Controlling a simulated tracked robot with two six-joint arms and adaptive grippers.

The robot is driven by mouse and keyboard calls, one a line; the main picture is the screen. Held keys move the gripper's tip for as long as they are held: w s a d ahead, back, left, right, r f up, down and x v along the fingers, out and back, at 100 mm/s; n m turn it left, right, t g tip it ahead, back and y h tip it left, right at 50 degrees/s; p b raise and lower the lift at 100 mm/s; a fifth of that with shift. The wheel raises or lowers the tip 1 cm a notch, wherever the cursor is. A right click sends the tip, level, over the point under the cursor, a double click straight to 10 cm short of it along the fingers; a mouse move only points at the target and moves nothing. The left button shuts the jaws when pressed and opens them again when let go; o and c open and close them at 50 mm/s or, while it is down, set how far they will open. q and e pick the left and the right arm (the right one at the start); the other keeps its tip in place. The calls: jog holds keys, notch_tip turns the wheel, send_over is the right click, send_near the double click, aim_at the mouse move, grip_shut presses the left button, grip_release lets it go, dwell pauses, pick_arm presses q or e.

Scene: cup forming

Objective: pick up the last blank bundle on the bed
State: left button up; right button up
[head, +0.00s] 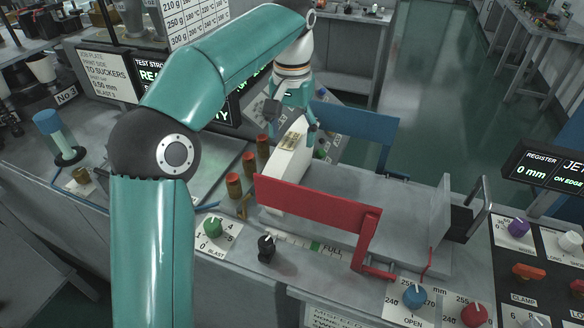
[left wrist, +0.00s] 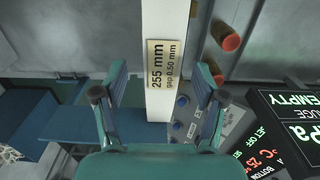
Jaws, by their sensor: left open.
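A white slab-like bundle (head: 287,172) stands on edge on the grey bed (head: 370,200), between the red guide (head: 315,207) and the blue guide (head: 355,125). A brass label on its top edge reads 255 mm, gap 0.50 mm. My left gripper (head: 293,118) is over its far end, open and empty. In the left wrist view the bundle (left wrist: 166,20) runs between the spread fingers (left wrist: 158,88), with space on both sides. Whether the fingertips reach below its top edge, I cannot tell. My right gripper is not in view.
Several orange-capped posts (head: 233,185) stand left of the bundle. A grey upright plate (head: 440,210) closes the bed's right end. Knobs, including a green one (head: 212,227), line the front. The bed right of the bundle is clear.

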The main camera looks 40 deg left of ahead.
pick_arm(q)
jog(key=shift+a+f+b, duration=0.1)
jog(key=shift+f+b, duration=0.25)
jog(key=shift+f, duration=2.25)
jog(key=shift+r, duration=0.1)
grip_shut()
